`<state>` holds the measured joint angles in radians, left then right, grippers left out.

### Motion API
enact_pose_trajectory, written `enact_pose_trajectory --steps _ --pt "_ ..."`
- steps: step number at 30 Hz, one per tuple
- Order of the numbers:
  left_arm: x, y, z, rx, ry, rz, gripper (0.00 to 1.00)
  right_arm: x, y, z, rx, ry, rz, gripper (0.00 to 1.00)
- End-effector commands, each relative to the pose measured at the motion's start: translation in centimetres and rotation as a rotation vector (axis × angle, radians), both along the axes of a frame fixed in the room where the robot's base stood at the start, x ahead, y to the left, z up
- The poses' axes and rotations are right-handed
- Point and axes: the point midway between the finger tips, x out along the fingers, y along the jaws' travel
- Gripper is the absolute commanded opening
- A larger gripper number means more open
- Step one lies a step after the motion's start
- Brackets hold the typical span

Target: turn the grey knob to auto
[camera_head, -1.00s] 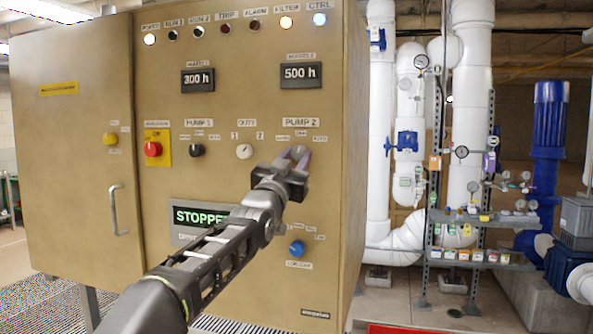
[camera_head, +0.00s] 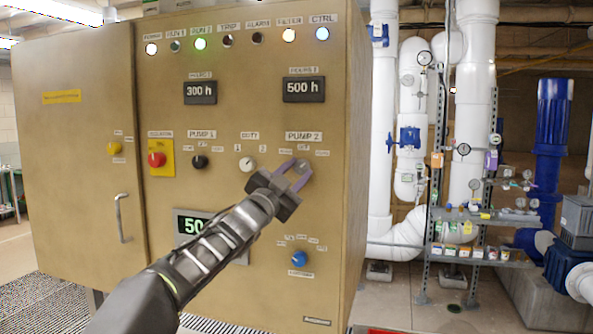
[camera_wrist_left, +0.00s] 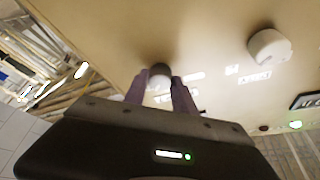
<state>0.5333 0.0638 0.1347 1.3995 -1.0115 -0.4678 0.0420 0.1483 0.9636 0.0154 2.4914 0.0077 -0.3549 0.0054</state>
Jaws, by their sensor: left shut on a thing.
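The grey knob (camera_head: 300,165) sits under the PUMP 2 label on the tan cabinet front. My left gripper (camera_head: 296,168) reaches it from below left, its two purple fingers on either side of the knob. In the left wrist view the knob (camera_wrist_left: 159,71) shows between the two fingertips (camera_wrist_left: 158,84), and the gripper is shut on it. The fingers partly cover the knob, so its pointer and the position it points to cannot be read. My right gripper is not in view.
A white DUTY knob (camera_head: 247,164) and a black PUMP 1 knob (camera_head: 200,161) are to the left. A blue knob (camera_head: 299,258) is below. A red button (camera_head: 157,160) sits on a yellow plate. The RUN 2 lamp (camera_head: 200,44) glows green. My forearm partly covers the green display (camera_head: 195,226).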

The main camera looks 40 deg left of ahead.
Motion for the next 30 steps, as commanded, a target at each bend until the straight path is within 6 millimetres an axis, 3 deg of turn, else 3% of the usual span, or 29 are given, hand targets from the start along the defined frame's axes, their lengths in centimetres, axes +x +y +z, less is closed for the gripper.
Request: enact_pose_trajectory --steps 5,6,13,23,30 --pt "0.0 0.0 0.0 0.004 0.000 0.001 0.00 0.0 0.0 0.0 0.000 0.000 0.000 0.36" --pt "0.0 0.0 0.0 0.004 0.000 0.001 0.35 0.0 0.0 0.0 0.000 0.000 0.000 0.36" --pt "0.0 0.0 0.0 0.003 0.000 0.001 0.54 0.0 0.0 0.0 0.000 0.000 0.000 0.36" --pt "-0.3 0.0 -0.2 0.002 0.000 0.001 0.54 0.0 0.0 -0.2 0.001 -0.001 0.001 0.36" --pt "-3.2 -0.3 -1.4 0.003 -0.001 0.003 0.54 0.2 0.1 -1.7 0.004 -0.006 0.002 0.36"
